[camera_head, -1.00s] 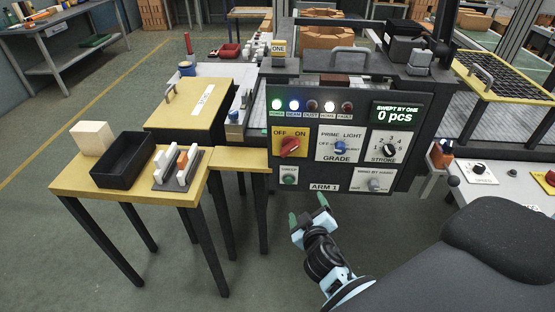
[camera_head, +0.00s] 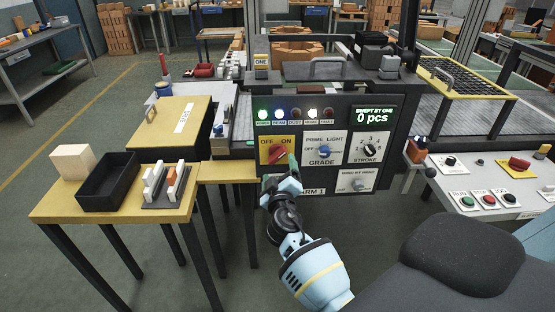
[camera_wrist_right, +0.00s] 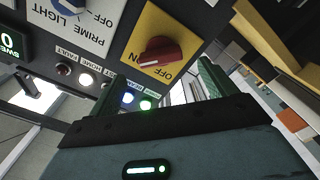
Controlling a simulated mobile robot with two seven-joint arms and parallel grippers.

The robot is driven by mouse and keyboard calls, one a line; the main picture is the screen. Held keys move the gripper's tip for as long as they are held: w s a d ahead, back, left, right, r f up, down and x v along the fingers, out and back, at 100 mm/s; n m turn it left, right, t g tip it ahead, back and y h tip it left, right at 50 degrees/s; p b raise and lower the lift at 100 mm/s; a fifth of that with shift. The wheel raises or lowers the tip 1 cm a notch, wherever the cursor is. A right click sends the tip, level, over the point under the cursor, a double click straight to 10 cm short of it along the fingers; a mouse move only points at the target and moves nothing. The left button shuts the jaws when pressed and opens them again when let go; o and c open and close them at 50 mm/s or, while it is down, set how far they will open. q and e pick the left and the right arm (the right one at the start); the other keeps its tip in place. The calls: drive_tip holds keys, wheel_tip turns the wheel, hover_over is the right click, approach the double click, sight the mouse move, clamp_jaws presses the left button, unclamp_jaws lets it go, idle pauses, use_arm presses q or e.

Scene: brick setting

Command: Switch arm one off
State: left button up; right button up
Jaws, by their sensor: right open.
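The red OFF/ON knob (camera_head: 277,154) sits on a yellow plate on the dark ARM 1 panel (camera_head: 330,187). Its handle slants up toward the right, on the ON side. It also shows clearly in the right wrist view (camera_wrist_right: 160,50), just beyond the fingers. My right gripper (camera_head: 280,171) is just below and in front of the knob, its green fingers open and empty. In the wrist view the open fingers (camera_wrist_right: 166,82) are spread wide, with no visible contact with the knob. The green POWER lamp (camera_head: 262,115) is lit. My left gripper is out of view.
The GRADE knob (camera_head: 323,151) and STROKE dial (camera_head: 368,148) are right of the OFF/ON plate. A yellow-topped table (camera_head: 60,207) at left holds a black tray (camera_head: 107,183) and a beige block (camera_head: 73,162). A control desk with buttons (camera_head: 468,202) stands at right.

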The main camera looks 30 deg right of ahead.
sight(278, 159)
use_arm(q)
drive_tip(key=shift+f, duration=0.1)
use_arm(e)
drive_tip(key=shift+x, duration=3.1)
drive_tip(key=c, duration=1)
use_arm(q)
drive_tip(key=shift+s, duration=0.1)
